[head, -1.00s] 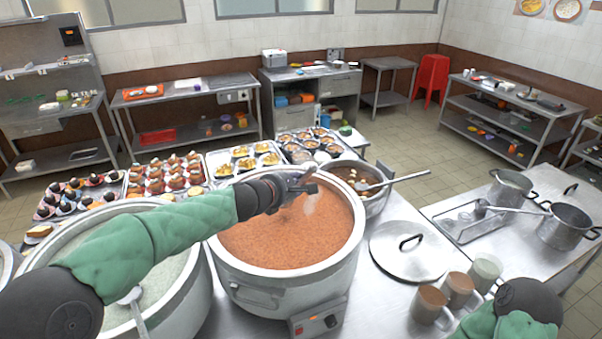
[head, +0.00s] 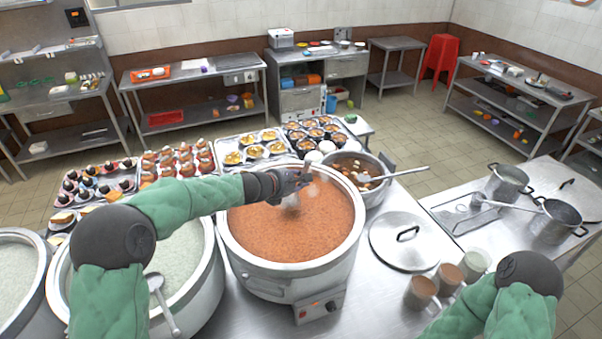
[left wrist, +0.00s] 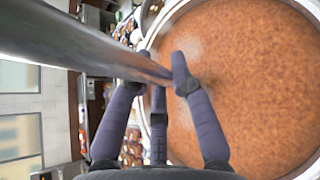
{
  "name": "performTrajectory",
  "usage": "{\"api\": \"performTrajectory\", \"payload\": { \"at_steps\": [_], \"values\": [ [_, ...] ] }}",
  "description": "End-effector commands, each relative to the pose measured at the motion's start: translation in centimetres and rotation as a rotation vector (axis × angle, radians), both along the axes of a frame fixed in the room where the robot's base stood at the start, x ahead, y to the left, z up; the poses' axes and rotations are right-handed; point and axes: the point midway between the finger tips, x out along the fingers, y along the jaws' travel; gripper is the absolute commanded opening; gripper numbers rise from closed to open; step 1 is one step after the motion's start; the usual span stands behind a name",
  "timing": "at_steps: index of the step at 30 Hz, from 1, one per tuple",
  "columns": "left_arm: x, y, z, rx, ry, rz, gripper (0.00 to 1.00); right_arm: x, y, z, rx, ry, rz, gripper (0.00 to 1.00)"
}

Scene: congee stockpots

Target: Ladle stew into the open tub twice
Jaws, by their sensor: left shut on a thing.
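My left gripper (head: 298,178) is over the far side of a large steel stockpot (head: 235,245) of orange-brown stew (head: 285,232). In the left wrist view its fingers (left wrist: 160,80) are shut on a long metal handle (left wrist: 85,42), with the stew surface (left wrist: 245,90) to the right. What is on the handle's end cannot be made out; pale blurs hang below the gripper in the head view. A smaller open steel pot (head: 381,194) with brown chunky stew stands just right, a ladle (head: 405,173) leaning in it. Which vessel is the open tub is unclear. My right gripper is out of view.
Pots of pale congee (head: 185,258) stand left, one with a spoon (head: 158,295). A lid (head: 410,240) and mugs (head: 421,292) lie right of the stew pot. Food trays (head: 235,141) are behind. Two small pots (head: 562,225) stand on the right table.

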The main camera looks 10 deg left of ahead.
Motion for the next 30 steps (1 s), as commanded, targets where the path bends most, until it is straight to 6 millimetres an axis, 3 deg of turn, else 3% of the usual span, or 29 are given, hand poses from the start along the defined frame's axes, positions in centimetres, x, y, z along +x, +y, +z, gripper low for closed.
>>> {"api": "performTrajectory", "payload": {
  "at_steps": [1,12,24,30],
  "values": [
    [0.2,0.1,0.4,-0.004,0.008,0.001,0.00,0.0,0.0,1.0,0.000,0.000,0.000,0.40],
    [1.0,0.7,0.4,-0.043,0.062,0.000,0.00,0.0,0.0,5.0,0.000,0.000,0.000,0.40],
    [0.7,0.5,-2.4,-0.045,0.061,0.000,0.00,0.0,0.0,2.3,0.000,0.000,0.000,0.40],
    [0.4,0.3,-4.9,-0.044,0.062,0.001,0.00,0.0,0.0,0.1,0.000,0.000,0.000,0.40]
  ]
}}
